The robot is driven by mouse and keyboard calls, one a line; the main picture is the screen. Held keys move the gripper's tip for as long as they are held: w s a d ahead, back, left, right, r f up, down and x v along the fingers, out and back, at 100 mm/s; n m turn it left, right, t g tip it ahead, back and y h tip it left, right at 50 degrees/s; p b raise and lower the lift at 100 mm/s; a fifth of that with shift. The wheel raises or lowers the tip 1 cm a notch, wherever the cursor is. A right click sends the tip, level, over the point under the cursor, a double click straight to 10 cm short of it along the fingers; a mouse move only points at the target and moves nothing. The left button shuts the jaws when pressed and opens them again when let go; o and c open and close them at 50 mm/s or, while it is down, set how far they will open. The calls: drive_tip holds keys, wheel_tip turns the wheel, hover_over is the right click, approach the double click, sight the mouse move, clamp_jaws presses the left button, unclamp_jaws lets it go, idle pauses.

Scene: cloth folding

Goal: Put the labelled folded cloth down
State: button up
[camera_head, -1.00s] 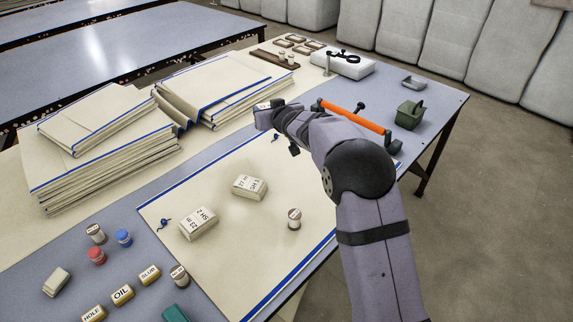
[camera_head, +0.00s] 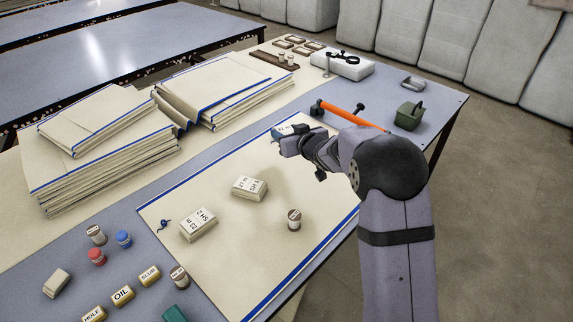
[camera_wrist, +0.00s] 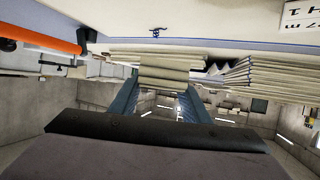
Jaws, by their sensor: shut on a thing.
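My gripper (camera_head: 283,137) is shut on a small folded cloth (camera_wrist: 164,73), which sits between its two blue fingers in the wrist view. In the head view the held cloth's pale labelled top (camera_head: 287,129) shows over the far corner of the spread cream canvas (camera_head: 225,268); whether it touches the canvas I cannot tell. Two other labelled folded cloths lie on the canvas: one marked SH 2 (camera_head: 198,225) and one marked SH 1 (camera_head: 249,188).
A spool (camera_head: 294,219) stands on the canvas. Stacks of folded canvas (camera_head: 105,160) lie to the left. An orange-handled tool (camera_head: 350,116) and a green container (camera_head: 410,115) are on the right. The canvas between the SH 1 cloth and my gripper is clear.

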sight(287, 165)
drive_tip(key=shift+f+b, duration=0.55)
drive_tip(key=shift+f, duration=4.35)
drive_tip(key=shift+f, duration=0.15)
drive_tip(key=o, duration=1)
drive_tip(key=shift+o, duration=0.2)
drive_tip(key=shift+r, duration=0.2)
drive_tip(key=v, duration=1.2)
